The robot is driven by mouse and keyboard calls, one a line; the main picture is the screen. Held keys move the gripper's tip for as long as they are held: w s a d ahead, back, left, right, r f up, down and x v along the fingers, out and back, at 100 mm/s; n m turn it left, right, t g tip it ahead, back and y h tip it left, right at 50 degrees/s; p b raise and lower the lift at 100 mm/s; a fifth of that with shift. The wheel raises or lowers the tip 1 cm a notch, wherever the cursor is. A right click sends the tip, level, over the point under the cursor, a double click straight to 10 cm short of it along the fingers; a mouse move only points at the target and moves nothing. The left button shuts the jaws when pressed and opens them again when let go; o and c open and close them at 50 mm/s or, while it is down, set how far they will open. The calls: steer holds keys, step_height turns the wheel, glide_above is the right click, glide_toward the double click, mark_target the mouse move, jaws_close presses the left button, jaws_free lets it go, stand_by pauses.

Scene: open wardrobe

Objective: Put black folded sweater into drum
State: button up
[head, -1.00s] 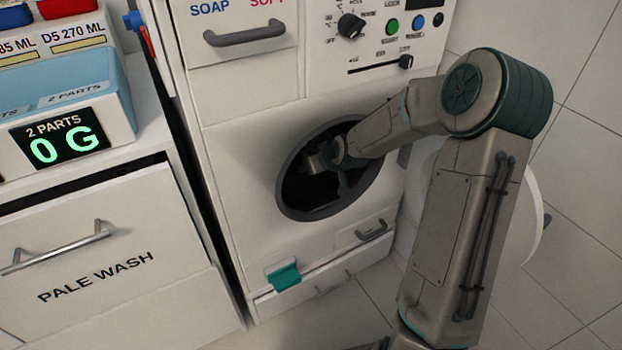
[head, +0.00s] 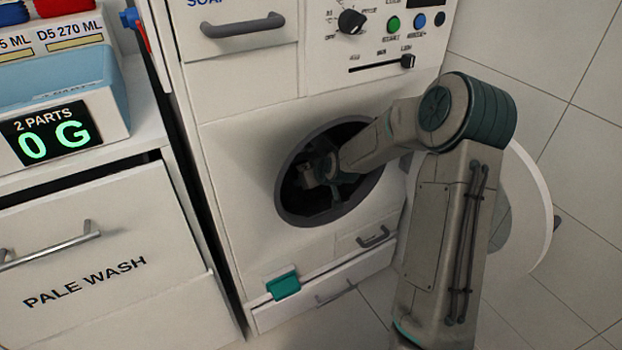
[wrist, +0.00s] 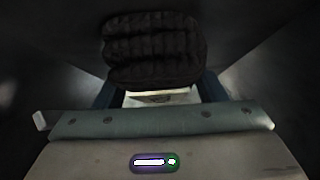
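The black folded sweater (wrist: 155,48) is a dark, ribbed, folded bundle straight ahead of my gripper in the wrist view. My gripper (head: 325,172) is inside the round opening of the drum (head: 300,206) in the head view. In the wrist view its dark blue fingers stand apart at the lower left and right of the sweater, and their tips are hidden by it. I cannot tell whether they press on it. The sweater cannot be made out in the dark drum in the head view.
The round white door (head: 535,215) stands open on the right, behind my arm. A drawer front marked PALE WASH (head: 100,250) and a blue tray with a 0 G display (head: 50,135) are at left. A teal tab (head: 284,286) sits below the opening.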

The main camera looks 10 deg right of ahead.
steer(key=o, duration=0.4)
steer(key=shift+r, duration=0.15)
steer(key=shift+s+d+r+p, duration=0.1)
steer(key=shift+s+r+p, duration=0.1)
steer(key=shift+r+p, duration=0.15)
steer(key=p+v, duration=0.5)
steer(key=v, duration=0.6)
steer(key=s+a+r+m+g+h, duration=0.1)
steer(key=s+r+g, duration=0.1)
steer(key=s, duration=0.7)
steer(key=s+a+r+m+g+h, duration=0.1)
steer(key=s+r+g, duration=0.2)
steer(key=s, duration=0.7)
steer(key=s+a+r+m+g, duration=0.1)
steer(key=s+r, duration=0.3)
steer(key=s, duration=0.6)
steer(key=shift+g+h, duration=0.4)
steer(key=shift+g, duration=0.4)
steer(key=shift+w, duration=0.1)
